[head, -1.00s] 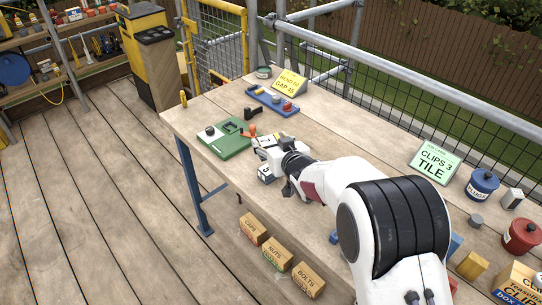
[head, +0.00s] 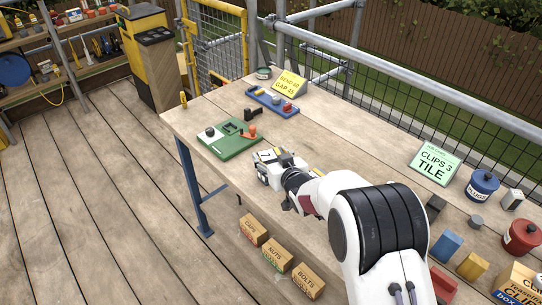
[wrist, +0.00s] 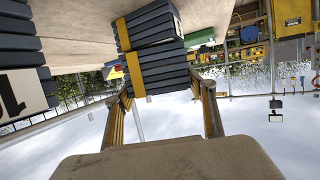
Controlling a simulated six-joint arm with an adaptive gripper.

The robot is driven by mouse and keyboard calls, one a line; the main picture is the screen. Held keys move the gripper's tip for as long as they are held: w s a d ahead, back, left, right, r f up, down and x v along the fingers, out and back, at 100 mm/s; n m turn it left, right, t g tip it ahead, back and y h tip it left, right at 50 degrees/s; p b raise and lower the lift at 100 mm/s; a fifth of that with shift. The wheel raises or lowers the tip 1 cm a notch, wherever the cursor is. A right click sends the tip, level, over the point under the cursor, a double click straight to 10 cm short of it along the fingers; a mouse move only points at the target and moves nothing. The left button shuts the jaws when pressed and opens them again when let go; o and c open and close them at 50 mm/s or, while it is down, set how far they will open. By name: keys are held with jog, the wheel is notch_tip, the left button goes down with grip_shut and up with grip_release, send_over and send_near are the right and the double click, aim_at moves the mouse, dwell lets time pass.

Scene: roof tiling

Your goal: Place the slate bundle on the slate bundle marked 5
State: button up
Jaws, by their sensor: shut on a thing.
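My gripper (head: 272,168) is over the front of the workbench, to the right of the green tray. In the wrist view its two fingers (wrist: 161,85) are shut on a dark slate bundle (wrist: 165,68) with a yellow strap. Another dark bundle (wrist: 147,27) with a yellow strap and a pale label shows right by the held one; whether they touch is unclear. More dark slates with a large pale label (wrist: 22,92) fill the left edge, cut off. I cannot make out a mark 5.
The green tray (head: 228,146) and blue tray (head: 272,101) with small parts lie on the workbench (head: 345,128). A yellow sign (head: 289,84) and a green sign (head: 434,163) stand there. Pots and blocks crowd the right end. The middle back of the bench is clear.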

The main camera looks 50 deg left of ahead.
dwell(0.4)
jog(key=o, duration=1.5)
jog(key=shift+f, duration=0.15)
jog(key=shift+d+r, duration=0.15)
jog(key=shift+r, duration=0.05)
jog(key=v, duration=1.1)
jog(key=shift+d, duration=0.3)
jog(key=shift+s, duration=0.15)
